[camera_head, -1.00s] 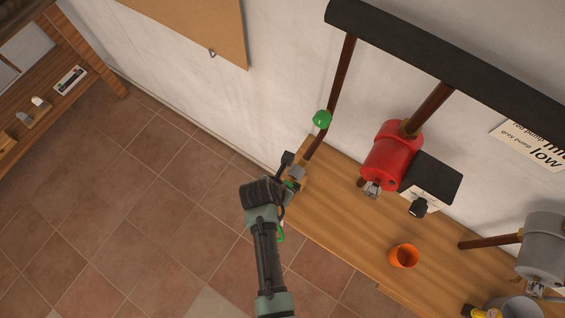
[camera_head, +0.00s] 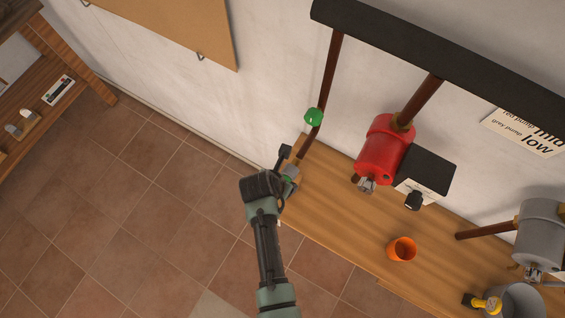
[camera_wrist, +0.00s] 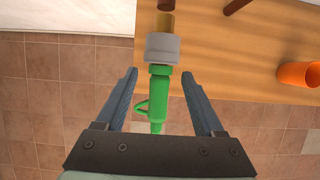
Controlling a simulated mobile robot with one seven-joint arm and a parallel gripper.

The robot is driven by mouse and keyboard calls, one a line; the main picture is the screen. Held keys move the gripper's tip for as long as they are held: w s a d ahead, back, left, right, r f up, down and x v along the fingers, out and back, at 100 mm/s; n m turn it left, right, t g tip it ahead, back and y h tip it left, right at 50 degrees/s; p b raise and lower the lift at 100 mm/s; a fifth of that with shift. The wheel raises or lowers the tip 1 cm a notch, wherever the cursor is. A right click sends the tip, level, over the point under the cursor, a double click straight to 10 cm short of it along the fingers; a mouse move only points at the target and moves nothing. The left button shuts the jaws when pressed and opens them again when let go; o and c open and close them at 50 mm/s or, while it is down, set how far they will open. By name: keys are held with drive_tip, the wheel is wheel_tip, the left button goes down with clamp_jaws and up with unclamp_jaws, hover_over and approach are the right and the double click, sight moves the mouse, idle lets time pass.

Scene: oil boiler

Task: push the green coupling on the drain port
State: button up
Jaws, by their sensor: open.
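The green coupling (camera_wrist: 160,92) stands between my gripper's two fingers in the wrist view, with a small green loop on its left side. Its far end meets the grey collar (camera_wrist: 162,47) of the drain port in that view; I cannot tell how far it is seated. A brass pipe (camera_wrist: 166,22) leads on from the collar. My gripper (camera_wrist: 159,76) is open, with visible gaps between the fingers and the coupling. In the head view my gripper (camera_head: 286,182) is at the left end of the wooden counter and hides most of the coupling.
The wooden counter (camera_head: 340,225) holds an orange cup (camera_head: 402,249). A red pump (camera_head: 384,148) and a grey pump (camera_head: 540,235) stand to the right. A copper pipe with a green valve knob (camera_head: 313,117) rises near the drain port. Tiled floor lies open at left.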

drive_tip(key=b+v, duration=0.2)
drive_tip(key=v, duration=1.1)
idle(0.4)
